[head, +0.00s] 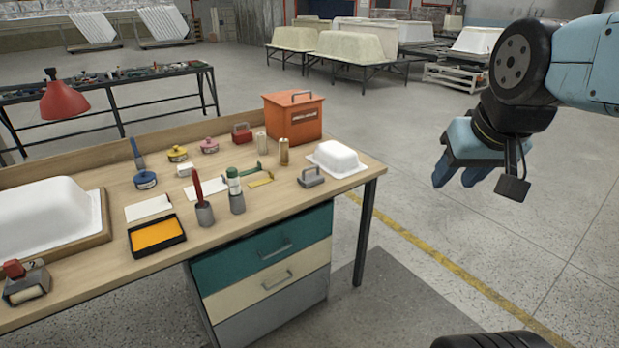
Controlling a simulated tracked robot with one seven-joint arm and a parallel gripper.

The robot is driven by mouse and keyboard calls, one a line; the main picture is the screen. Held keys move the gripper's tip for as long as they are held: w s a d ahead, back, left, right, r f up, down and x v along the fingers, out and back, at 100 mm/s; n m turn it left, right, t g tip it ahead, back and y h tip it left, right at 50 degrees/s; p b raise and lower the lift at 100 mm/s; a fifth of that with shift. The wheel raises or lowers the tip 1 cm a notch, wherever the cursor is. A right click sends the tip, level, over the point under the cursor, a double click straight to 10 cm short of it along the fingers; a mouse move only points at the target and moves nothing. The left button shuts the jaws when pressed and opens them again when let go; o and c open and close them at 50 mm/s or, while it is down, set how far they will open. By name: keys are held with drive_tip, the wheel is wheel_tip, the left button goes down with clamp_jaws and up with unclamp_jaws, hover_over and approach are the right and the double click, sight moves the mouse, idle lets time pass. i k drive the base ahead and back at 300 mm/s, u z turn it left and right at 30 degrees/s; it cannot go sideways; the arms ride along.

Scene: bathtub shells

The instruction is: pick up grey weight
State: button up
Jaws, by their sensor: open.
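The grey weight (311,178) is a small block with a handle on top. It sits upright near the right front edge of the wooden workbench (230,235), just in front of a small white tub-shaped shell (338,157). My gripper (457,181) is open and empty, pointing down. It hangs over the floor, off to the right of the bench and well apart from the weight.
The floor (470,240) right of the bench is clear.

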sight(308, 181)
drive_tip(key=u, duration=0.1)
drive_tip(key=i, duration=1)
drive_tip(key=z, duration=0.1)
